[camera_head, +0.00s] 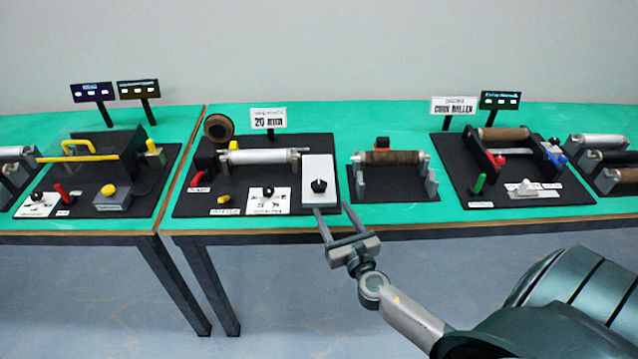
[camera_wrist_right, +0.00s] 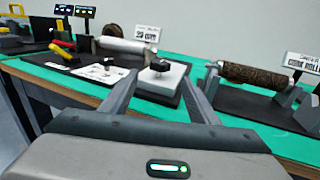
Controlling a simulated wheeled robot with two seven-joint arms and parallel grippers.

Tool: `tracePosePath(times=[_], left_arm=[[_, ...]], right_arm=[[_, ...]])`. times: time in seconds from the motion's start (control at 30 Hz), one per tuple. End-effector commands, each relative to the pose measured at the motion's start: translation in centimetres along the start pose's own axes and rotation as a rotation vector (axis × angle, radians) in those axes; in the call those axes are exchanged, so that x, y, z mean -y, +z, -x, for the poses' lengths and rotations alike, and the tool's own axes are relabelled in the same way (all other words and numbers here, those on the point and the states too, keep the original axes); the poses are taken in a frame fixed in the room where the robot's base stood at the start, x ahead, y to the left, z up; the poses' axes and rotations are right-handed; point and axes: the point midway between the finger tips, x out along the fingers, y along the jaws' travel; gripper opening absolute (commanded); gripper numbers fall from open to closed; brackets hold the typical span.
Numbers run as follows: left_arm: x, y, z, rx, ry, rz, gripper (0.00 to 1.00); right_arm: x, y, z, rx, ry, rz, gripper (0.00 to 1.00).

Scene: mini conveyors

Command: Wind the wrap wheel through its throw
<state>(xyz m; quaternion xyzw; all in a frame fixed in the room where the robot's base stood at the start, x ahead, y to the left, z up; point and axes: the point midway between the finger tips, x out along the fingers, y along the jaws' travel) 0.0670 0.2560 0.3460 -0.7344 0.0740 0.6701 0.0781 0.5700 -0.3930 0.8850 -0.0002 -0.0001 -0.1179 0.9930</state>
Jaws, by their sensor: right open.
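No readable label names the wrap wheel, so I cannot tell which part it is. At the station with the "20 mm" sign, a round brown wheel (camera_head: 218,127) stands at the back left. A black knob (camera_head: 319,185) sits on a white box (camera_head: 318,166) at that station's right end. The knob also shows in the right wrist view (camera_wrist_right: 160,65). My right gripper (camera_head: 334,209) is open and empty at the table's front edge, just in front of the white box. In the wrist view its fingers point toward the box and knob. My left gripper is not in view.
A white roller (camera_head: 262,157) lies behind another dial (camera_head: 268,192). A brown roller stand (camera_head: 395,192) is to the right, then a "cork roller" station (camera_head: 470,187). A yellow-handled station (camera_head: 130,190) is at left. Green table top (camera_head: 370,122) is bare behind the stands.

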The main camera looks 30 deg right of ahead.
Motion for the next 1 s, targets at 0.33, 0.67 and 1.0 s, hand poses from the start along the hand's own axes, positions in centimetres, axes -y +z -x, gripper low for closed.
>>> tracePosePath(times=[0.33,0.67,1.0], left_arm=[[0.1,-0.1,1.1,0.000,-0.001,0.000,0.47],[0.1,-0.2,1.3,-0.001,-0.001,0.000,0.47],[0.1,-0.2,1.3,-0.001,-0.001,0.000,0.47]], right_arm=[[0.0,0.2,-6.5,0.001,0.000,-0.001,0.55],[-0.1,0.0,-10.8,0.000,0.001,0.000,0.55],[0.0,-0.1,-11.7,-0.001,0.001,0.000,0.55]])
